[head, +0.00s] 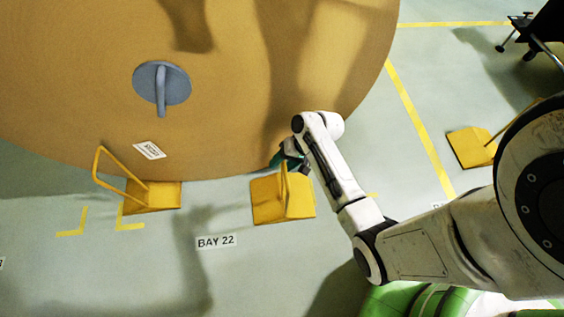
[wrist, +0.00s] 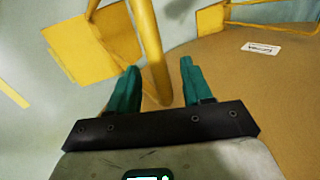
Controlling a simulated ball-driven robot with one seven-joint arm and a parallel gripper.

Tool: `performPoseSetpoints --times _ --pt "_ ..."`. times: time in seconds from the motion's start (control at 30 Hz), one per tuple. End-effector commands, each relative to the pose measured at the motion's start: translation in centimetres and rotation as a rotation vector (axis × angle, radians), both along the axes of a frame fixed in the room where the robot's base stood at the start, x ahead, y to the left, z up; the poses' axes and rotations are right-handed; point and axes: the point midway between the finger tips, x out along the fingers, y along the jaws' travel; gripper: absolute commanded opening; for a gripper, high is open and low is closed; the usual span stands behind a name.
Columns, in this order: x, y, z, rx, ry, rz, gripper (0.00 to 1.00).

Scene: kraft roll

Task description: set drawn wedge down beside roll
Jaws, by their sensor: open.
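A yellow wedge (head: 268,206) with an upright tube handle sits on the floor at the front of the big kraft roll (head: 230,110), just above the BAY 22 label. I cannot tell whether it touches the roll. In the wrist view its plate (wrist: 92,50) is at upper left and its handle (wrist: 146,45) rises between my teal fingers. My gripper (wrist: 159,68) is open, with one finger on each side of the handle. In the head view my gripper (head: 283,160) is small and partly hidden by my wrist.
A second yellow wedge (head: 152,197) with a looped handle stands at the roll's lower left, by yellow floor marks. A third wedge (head: 468,148) lies at the right, partly behind my arm. A dark wheeled object (head: 540,40) stands at upper right. Floor is clear around BAY 22 (head: 216,242).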

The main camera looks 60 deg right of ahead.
Motion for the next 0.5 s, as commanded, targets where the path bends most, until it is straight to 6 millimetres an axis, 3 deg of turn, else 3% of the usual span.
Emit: performPoseSetpoints --times 0.5 --pt "-3.7 -3.1 7.7 -0.003 -0.005 -0.002 0.49"
